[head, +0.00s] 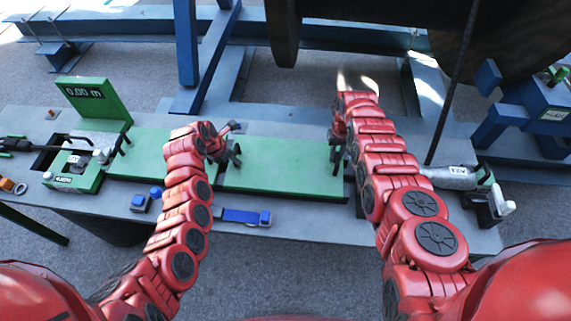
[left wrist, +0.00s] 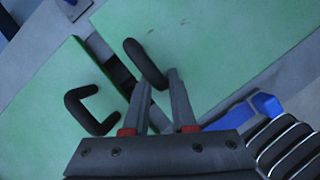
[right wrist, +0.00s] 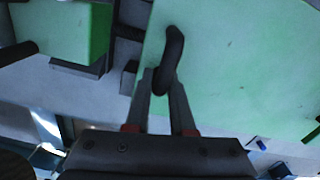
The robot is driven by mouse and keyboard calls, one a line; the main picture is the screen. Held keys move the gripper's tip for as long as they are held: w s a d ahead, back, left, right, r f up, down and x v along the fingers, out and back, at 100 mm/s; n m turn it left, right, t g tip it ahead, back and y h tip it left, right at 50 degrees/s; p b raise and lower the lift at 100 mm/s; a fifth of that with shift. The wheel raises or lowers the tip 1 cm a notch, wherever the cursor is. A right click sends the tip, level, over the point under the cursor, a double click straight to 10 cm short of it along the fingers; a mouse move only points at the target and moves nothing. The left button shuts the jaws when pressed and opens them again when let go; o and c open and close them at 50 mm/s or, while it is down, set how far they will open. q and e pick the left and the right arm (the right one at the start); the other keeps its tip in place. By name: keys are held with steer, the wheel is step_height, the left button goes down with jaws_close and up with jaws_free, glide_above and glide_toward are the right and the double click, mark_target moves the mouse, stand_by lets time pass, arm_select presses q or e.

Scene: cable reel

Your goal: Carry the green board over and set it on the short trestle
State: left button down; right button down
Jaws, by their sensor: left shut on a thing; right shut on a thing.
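The green board (head: 285,165) lies flat over the grey bench, with a black handle at each end. My left gripper (head: 222,153) is shut on its left handle, which shows between the fingers in the left wrist view (left wrist: 146,66). My right gripper (head: 338,135) is shut on its right handle, seen in the right wrist view (right wrist: 170,60). I cannot tell whether the board touches the bench. A second green panel (head: 150,150) lies to its left, across a narrow gap, with its own black handle (left wrist: 88,110). I cannot tell which blue stand is the short trestle.
A green display reading 0.00 m (head: 92,97) stands at the bench's left, above a green clamp unit (head: 75,170). Blue-grey tools (head: 240,216) lie along the front edge. A labelled grey cylinder (head: 450,176) is at the right. A large dark reel (head: 395,25) and blue frame stand behind.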

arm_select(q)
steer(key=shift+d, duration=0.2)
arm_select(e)
steer(key=shift+a, duration=0.15)
